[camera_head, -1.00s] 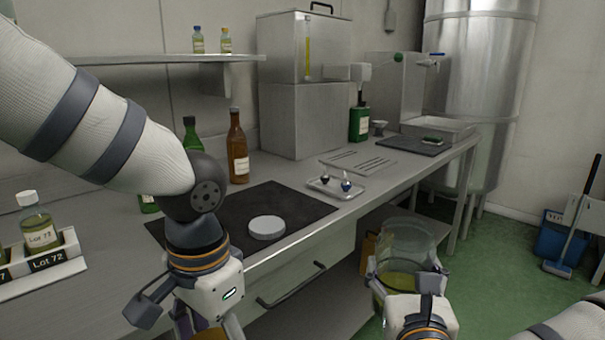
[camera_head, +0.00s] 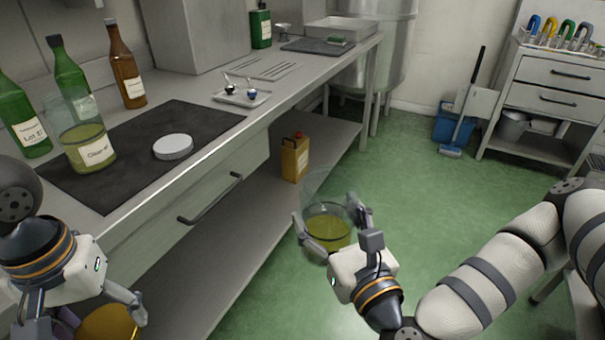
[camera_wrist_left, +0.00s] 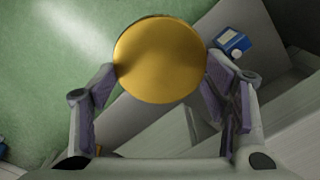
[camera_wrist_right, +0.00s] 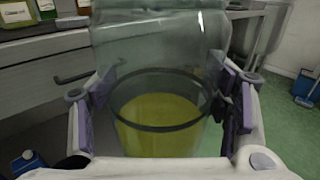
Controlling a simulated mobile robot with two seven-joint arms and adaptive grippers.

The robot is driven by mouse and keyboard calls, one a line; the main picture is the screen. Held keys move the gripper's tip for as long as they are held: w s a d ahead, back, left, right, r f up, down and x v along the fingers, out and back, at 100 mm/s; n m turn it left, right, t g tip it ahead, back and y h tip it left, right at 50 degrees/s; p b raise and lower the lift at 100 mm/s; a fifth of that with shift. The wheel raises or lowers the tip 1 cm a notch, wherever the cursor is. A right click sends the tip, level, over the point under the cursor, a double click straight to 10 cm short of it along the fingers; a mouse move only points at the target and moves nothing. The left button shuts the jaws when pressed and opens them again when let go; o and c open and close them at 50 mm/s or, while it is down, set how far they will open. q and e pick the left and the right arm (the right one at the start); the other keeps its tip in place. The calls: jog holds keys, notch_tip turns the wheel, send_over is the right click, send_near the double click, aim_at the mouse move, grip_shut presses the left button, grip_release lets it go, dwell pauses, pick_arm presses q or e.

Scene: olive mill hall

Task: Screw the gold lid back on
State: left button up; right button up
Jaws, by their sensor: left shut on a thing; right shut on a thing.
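The gold lid (camera_head: 108,324) is in my left gripper (camera_head: 92,318), at the lower left of the head view and partly cut off by its edge. In the left wrist view the round gold lid (camera_wrist_left: 160,60) sits between the two fingers. My right gripper (camera_head: 330,222) is shut on a clear glass jar (camera_head: 328,236) with yellow-green oil in its lower part. The jar (camera_wrist_right: 160,125) fills the middle of the right wrist view, and I see no lid on it. Jar and lid are well apart, both in front of the bench.
On the bench, a dark mat (camera_head: 130,185) bears a labelled jar (camera_head: 88,150) and a white disc (camera_head: 173,147). Bottles (camera_head: 125,65) stand behind. A yellow can (camera_head: 295,158) is on the lower shelf. Green floor (camera_head: 420,190) to the right is open, up to a drawer cabinet (camera_head: 550,95).

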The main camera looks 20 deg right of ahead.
jog(key=s+a+f+n+g+y, duration=0.1)
jog(key=a+n+g+y, duration=0.3)
jog(key=a+n+y, duration=0.3)
jog(key=a+y, duration=0.3)
jog(key=a, duration=0.2)
jog(key=shift+s+f+y, duration=0.25)
jog(key=shift+s+y, duration=0.05)
jog(key=shift+s, duration=0.05)
pick_arm(q)
jog(key=shift+w, duration=0.1)
pick_arm(e)
jog(key=shift+d, duration=0.1)
pick_arm(q)
jog(key=w+d+r+m, duration=0.2)
jog(key=w+d+r, duration=0.85)
jog(key=d, duration=0.25)
jog(key=s+d+r+m, duration=0.1)
jog(key=s+d+r, duration=0.3)
jog(key=d+r, duration=0.3)
jog(key=d, duration=0.2)
jog(key=shift+s+d+m, duration=0.3)
jog(key=shift+s+d, duration=0.05)
jog(key=shift+r, duration=0.1)
